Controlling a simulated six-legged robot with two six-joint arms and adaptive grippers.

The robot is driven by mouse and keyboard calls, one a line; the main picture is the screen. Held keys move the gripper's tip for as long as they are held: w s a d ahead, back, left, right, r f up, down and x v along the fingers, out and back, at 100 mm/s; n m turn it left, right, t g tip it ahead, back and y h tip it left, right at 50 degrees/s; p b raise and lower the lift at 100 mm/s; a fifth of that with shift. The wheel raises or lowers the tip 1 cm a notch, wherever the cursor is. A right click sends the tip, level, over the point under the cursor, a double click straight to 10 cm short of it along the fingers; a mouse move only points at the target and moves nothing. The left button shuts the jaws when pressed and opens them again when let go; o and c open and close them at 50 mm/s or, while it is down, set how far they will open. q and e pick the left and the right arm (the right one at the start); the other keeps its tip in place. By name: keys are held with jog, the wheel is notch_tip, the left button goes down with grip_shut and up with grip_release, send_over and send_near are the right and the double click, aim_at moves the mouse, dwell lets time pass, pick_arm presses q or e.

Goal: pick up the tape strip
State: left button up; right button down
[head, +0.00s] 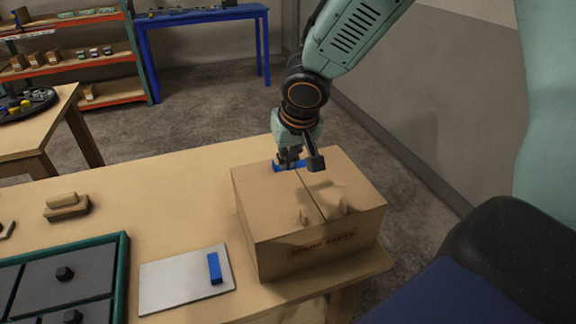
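A short blue strip (214,268) lies on a pale grey plate (180,285) on the table, left of the cardboard box. A second blue piece (277,167) shows at the far top edge of the box (270,215), partly hidden by my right gripper. I cannot tell which of the two is the tape strip. My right gripper (302,160) points down over the box's far top edge, its dark fingertips apart, close to the second blue piece. Whether it touches that piece is not clear. My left gripper is not in view.
The box, marked "SPARE PARTS", stands near the table's (165,185) right end. A green-framed panel with dark knobs (65,274) lies front left, with a small wooden block (66,205) behind it. Shelves (75,60) and a blue bench (200,14) stand beyond.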

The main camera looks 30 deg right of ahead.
notch_tip(320, 180, up, 26)
jog(key=p, duration=1)
jog(key=shift+r, duration=0.2)
